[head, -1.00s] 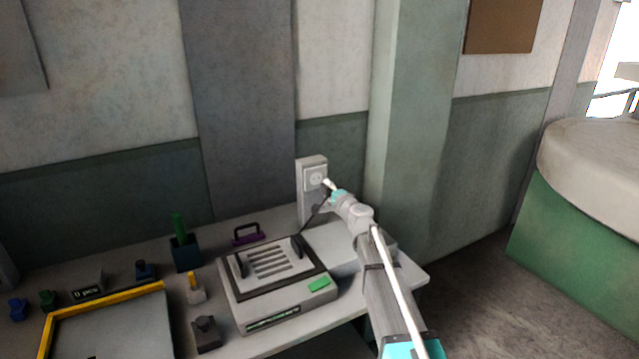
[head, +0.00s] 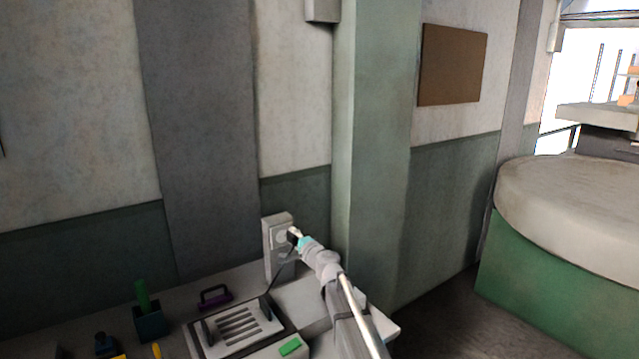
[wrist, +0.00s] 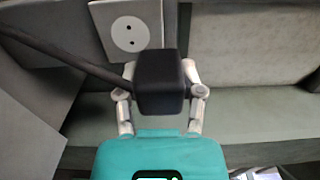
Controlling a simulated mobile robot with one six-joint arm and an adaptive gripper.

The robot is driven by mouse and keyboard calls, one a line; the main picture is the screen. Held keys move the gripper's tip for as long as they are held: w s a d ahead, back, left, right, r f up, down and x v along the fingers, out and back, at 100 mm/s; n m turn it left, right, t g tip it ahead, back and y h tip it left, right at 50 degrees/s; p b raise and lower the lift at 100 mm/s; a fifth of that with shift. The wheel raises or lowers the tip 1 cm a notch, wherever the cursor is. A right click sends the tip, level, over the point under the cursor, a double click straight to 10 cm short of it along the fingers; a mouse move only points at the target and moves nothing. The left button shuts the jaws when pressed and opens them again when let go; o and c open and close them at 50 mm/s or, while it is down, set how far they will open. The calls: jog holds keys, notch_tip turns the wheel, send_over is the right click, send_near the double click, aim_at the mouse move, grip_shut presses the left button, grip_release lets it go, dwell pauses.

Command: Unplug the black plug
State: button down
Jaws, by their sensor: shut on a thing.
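The black plug (wrist: 159,82) is a dark block with a thick black cable (wrist: 70,60) running off to the left in the wrist view. My gripper (wrist: 160,88) is shut on it, one pale finger on each side. The white socket (wrist: 129,32) shows behind and to the left of the plug, with two bare holes; the plug is apart from it. In the head view, my gripper (head: 298,236) holds the plug just in front of the socket post (head: 271,256), at its right side. The far face of the plug is hidden.
A grey device with a slotted top (head: 240,327) and a green label (head: 290,345) stands on the bench below my arm. A purple handle (head: 214,297) and a dark holder with a green item (head: 149,321) lie left. A green pillar (head: 370,150) rises to the right.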

jog(key=shift+r, duration=0.1)
dwell(0.3)
jog(key=shift+c, duration=0.7)
grip_release()
jog(key=shift+s+d, duration=0.1)
jog(key=shift+s, duration=0.05)
jog(key=v, duration=1.1)
jog(key=shift+s+d, duration=0.2)
jog(key=shift+s, duration=0.05)
